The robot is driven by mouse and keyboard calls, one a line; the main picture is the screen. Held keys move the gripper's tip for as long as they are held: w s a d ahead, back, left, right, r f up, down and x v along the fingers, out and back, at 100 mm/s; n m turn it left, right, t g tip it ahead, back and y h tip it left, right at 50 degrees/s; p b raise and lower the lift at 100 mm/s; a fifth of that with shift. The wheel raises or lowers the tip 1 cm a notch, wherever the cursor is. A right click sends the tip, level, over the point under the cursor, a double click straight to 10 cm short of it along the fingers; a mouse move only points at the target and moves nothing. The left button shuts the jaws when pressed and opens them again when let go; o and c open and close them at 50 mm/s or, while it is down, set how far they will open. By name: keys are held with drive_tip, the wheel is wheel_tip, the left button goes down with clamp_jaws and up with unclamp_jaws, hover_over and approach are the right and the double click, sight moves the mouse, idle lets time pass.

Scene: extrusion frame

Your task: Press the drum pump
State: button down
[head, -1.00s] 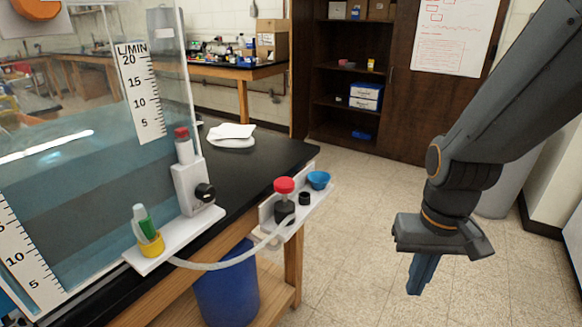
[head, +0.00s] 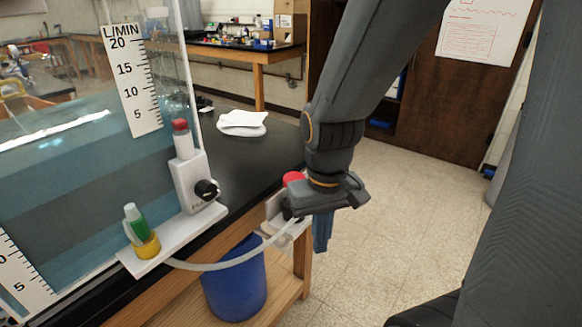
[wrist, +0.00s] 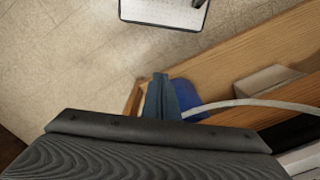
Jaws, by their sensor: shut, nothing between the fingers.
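A red-topped pump (head: 293,177) stands on a white bracket (head: 275,208) at the end of the bench. In the head view my gripper hides most of it and the bracket's right part. A pale hose (head: 215,267) runs from this bracket to the white plate on the bench. My gripper (head: 321,246) points down, its fingers shut and empty, just right of the pump in the picture. I cannot tell whether it touches the pump. In the wrist view the blue fingers (wrist: 161,82) show beside the blue drum (wrist: 189,98); the pump's red top does not show there.
The blue drum (head: 235,285) stands on the bench's low wooden shelf (head: 291,285). A white plate (head: 172,242) with a grey knobbed unit (head: 190,180) and green-yellow piece sits by a water tank (head: 60,150). Open tiled floor (head: 400,200) lies to the right.

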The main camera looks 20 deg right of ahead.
drive_tip(key=shift+d+r, duration=0.1)
drive_tip(key=w+d+r+m+t+y+p, duration=0.2)
drive_tip(key=w+d+r+m+y+p, duration=0.2)
drive_tip(key=r+m, duration=0.4)
drive_tip(key=w+d+r+m+t+y+p, duration=0.2)
drive_tip(key=w+d+r+m+y+p, duration=0.2)
drive_tip(key=d+r+m, duration=0.4)
drive_tip(key=w+d+m+p, duration=0.1)
drive_tip(key=m+p, duration=0.1)
drive_tip(key=m, duration=0.5)
drive_tip(key=shift+w+r, duration=0.2)
drive_tip(key=shift+w, duration=0.2)
drive_tip(key=shift+a, duration=0.1)
drive_tip(key=p+x, duration=0.3)
drive_tip(key=x, duration=1.1)
